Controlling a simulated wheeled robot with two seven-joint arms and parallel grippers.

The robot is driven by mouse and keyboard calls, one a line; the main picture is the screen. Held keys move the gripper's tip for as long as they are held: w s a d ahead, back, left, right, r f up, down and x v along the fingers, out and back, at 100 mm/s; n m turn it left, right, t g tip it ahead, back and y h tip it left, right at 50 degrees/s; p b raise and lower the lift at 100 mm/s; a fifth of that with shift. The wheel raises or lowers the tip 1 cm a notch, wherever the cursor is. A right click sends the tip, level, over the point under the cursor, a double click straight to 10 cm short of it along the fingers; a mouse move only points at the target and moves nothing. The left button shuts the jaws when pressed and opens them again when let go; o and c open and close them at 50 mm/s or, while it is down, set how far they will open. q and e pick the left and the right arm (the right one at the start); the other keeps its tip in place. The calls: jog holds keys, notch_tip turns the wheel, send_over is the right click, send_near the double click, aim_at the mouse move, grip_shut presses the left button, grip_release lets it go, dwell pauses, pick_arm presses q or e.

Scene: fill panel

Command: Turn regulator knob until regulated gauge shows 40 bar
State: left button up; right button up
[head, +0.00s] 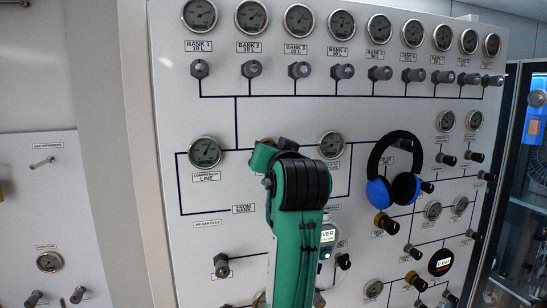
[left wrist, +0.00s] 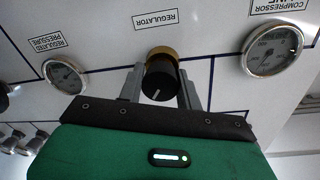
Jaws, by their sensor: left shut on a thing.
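The regulator knob (left wrist: 158,80) is black with a brass collar and a white mark, under the REGULATOR label in the left wrist view. My left gripper (left wrist: 160,92) has one grey finger on each side of the knob and is shut on it. In the head view my green left gripper (head: 265,156) covers most of the knob. The regulated pressure gauge (head: 331,145) is just right of the gripper in the head view, and it also shows in the left wrist view (left wrist: 65,75). Its needle is too small to read surely. My right gripper is not in view.
The compressor line gauge (head: 205,152) is left of the knob. Bank gauges and valve knobs (head: 300,70) line the panel's top. Blue-black headphones (head: 394,170) hang on the panel at right. More knobs stick out below, near my arm.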

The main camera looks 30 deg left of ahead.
pick_arm(q)
jog(key=o, duration=0.9)
jog(key=shift+o, duration=0.2)
jog(key=shift+s+d, duration=0.1)
jog(key=b+v, duration=0.6)
jog(key=v, duration=0.7)
jog(key=shift+s+d+b, duration=0.25)
jog(key=shift+b, duration=0.1)
dwell(0.7)
